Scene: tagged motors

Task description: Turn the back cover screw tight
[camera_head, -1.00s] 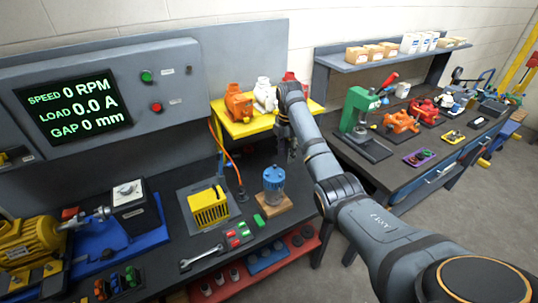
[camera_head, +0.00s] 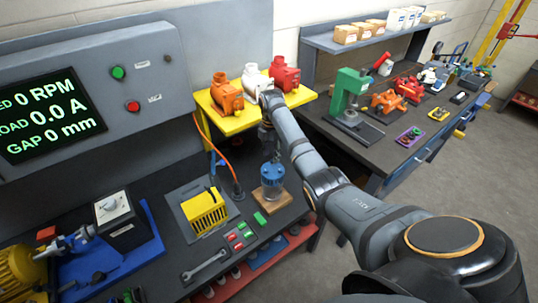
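A blue motor (camera_head: 272,173) stands upright on a wooden block (camera_head: 273,198) on the dark bench. My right arm comes in from the lower right, and its dark gripper (camera_head: 268,141) points down just above the blue motor. The gap between them is too small to judge, so I cannot tell if they touch. The gripper's fingers are small and dark, and I cannot tell if they are open. I cannot make out a back cover screw. My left gripper is not in view.
A yellow slotted housing (camera_head: 205,212) sits on a grey plate left of the motor. A wrench (camera_head: 204,265) and red and green blocks lie in front. Orange, white and red motors stand on a yellow stand (camera_head: 233,119) behind. A green press (camera_head: 346,92) stands on the right bench.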

